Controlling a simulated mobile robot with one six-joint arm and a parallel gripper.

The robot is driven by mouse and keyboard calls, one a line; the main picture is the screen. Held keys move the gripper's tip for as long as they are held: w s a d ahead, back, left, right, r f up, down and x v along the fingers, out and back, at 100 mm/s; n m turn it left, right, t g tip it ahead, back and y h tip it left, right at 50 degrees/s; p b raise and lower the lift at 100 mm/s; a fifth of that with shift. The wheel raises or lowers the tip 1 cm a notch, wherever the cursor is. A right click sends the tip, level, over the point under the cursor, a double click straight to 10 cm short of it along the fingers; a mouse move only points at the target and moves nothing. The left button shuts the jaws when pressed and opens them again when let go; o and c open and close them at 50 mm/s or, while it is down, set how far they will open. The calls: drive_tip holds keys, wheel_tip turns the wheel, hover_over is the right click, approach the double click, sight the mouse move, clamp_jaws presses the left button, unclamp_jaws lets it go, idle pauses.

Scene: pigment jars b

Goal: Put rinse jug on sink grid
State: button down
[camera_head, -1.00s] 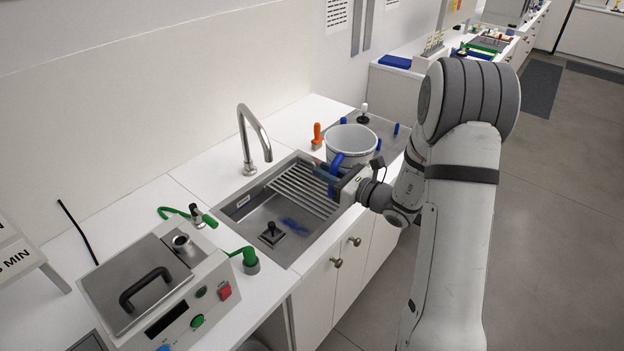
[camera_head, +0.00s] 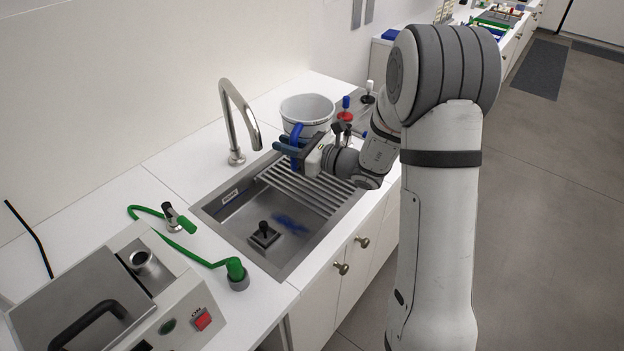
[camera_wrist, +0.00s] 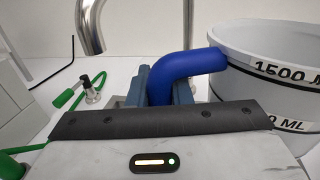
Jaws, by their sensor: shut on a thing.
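The rinse jug (camera_head: 307,108) is a pale grey-white round vessel with a blue bent handle (camera_head: 296,134). In the wrist view the jug (camera_wrist: 280,62) shows at the right with "1500" and "ML" markings, and looks upright. My gripper (camera_head: 290,150) is shut on the blue handle, with its jaws on either side of it. The sink grid (camera_head: 312,190) is a rack of metal bars across the right part of the sink. The jug appears behind the grid's far end in the head view. The jug's underside is partly hidden, so its height above the surface is unclear.
A tall curved faucet (camera_head: 235,115) stands behind the sink, left of the jug. The sink basin (camera_head: 235,215) holds a black-knobbed plug (camera_head: 264,235) and a blue smear. A green hose (camera_head: 165,216) and a machine (camera_head: 120,290) are at the left.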

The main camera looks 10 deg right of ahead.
wheel_tip(320, 180, down, 10)
drive_tip(key=p, duration=0.1)
drive_tip(key=shift+d, duration=0.2)
drive_tip(key=shift+w, duration=0.1)
idle(0.3)
drive_tip(key=c, duration=1.3)
unclamp_jaws()
drive_tip(key=shift+f, duration=0.1)
